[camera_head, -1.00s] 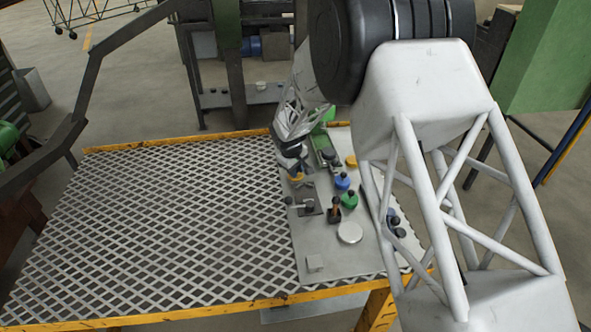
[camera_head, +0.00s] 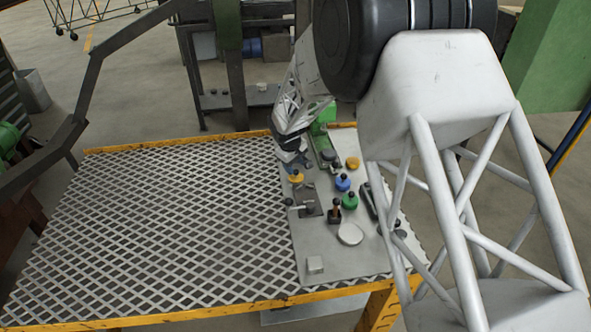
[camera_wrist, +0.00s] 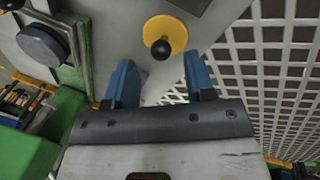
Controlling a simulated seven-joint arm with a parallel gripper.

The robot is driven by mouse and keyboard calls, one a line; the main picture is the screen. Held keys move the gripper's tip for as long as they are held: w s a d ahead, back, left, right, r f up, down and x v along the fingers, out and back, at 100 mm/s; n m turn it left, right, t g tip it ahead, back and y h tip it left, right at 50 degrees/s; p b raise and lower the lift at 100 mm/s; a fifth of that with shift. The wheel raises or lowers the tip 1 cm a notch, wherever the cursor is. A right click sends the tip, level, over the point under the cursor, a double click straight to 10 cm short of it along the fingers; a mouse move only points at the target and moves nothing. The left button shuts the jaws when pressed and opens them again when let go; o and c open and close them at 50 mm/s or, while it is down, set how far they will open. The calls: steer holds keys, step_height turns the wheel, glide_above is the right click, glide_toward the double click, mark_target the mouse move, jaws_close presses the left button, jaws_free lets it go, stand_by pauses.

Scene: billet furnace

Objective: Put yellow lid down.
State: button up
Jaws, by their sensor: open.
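The yellow lid (camera_head: 296,178) with a black knob lies on the grey plate near its left edge in the head view. It also shows in the wrist view (camera_wrist: 178,32), lying flat just beyond my fingertips. My gripper (camera_wrist: 162,72) is open, with its two blue fingers apart and nothing between them. In the head view my gripper (camera_head: 293,163) is just behind and above the yellow lid, apart from it. A second yellow round piece (camera_head: 352,163) lies further right on the plate.
The grey plate (camera_head: 340,268) also carries a blue lid (camera_head: 342,183), a green lid (camera_head: 349,201), a pale disc (camera_head: 350,234) and a small light block (camera_head: 315,264). A green-sided fixture (camera_head: 324,118) stands at the back. The mesh table (camera_head: 170,220) to the left is clear.

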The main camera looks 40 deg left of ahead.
mark_target(291, 180)
step_height(291, 180, up, 8)
steer(key=s, duration=0.1)
steer(key=shift+s+a+r, duration=0.15)
steer(key=shift+s+r, duration=0.1)
steer(key=shift+s, duration=0.1)
stand_by(0.8)
